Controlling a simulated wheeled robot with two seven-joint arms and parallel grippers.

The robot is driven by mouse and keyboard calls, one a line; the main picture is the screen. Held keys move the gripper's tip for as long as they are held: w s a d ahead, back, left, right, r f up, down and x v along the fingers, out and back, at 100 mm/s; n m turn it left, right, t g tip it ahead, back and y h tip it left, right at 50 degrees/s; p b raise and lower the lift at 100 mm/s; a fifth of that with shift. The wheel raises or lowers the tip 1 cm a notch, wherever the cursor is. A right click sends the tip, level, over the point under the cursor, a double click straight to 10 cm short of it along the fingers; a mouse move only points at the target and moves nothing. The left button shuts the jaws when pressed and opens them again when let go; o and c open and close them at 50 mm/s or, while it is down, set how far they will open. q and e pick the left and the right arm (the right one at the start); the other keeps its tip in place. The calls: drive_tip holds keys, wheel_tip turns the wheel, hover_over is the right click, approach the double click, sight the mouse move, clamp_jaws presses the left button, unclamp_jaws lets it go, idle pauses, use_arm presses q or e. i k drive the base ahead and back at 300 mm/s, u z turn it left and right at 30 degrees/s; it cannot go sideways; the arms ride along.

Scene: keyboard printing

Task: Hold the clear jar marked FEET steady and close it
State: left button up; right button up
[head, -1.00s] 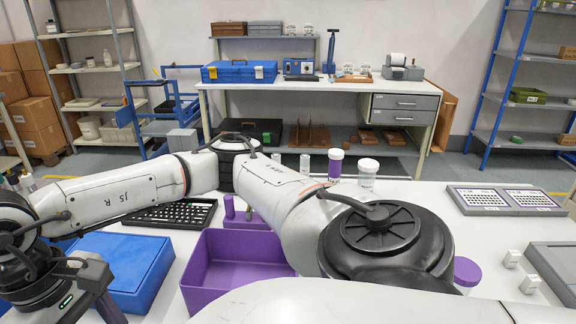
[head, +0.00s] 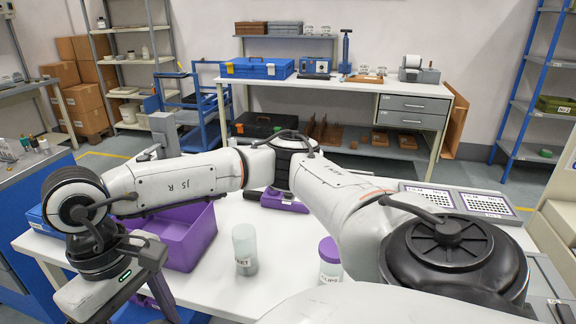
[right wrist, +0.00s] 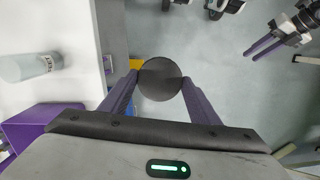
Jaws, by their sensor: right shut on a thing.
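The clear jar marked FEET (head: 245,252) stands upright on the white table in the head view, with grey contents low inside and no lid showing. It also shows at the left of the right wrist view (right wrist: 28,67). My right gripper (right wrist: 160,80) is shut on a dark round lid (right wrist: 160,79), gripped at its edges. It is beyond the table edge, over the floor, apart from the jar.
A purple-capped jar (head: 330,262) stands right of the FEET jar, close to my right arm. A purple bin (head: 190,240) is at the left. A purple holder (head: 284,201) and grey trays (head: 486,205) lie farther back. The table front (head: 290,292) is bare.

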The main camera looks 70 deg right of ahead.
sight(244, 236)
drive_tip(key=k, duration=0.35)
drive_tip(key=z, duration=1.45)
